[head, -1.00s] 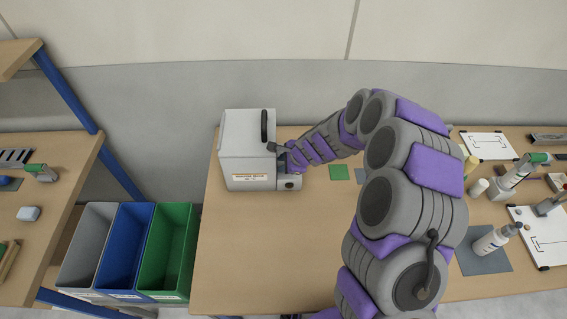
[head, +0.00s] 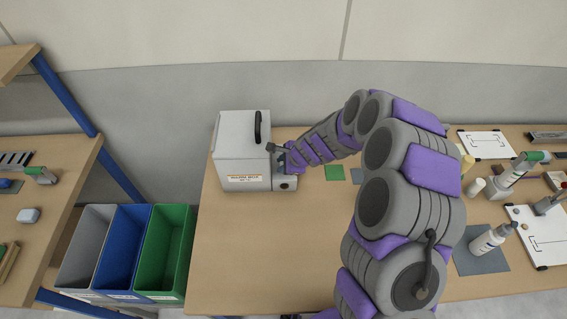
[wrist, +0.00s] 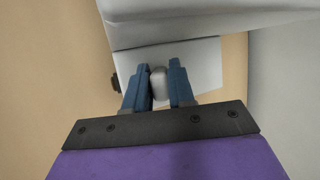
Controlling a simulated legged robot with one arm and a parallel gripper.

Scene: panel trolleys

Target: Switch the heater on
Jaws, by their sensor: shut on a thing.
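The heater is a white box (head: 241,152) with a black handle on top and a label on its front, standing at the left of the wooden table. A small light control housing (head: 285,183) with a dark round button is on its right side. My gripper (wrist: 159,68) is at that side, with its two blue fingers shut on a small grey knob or lever (wrist: 158,85) in front of the pale housing. In the head view my wrist hides most of this contact. Whether the heater is on cannot be told.
Grey, blue and green bins (head: 165,250) stand left of the table (head: 255,255). A shelf (head: 60,190) is at the far left. A bottle (head: 488,240) and white boards are at the right. The table's front left is clear.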

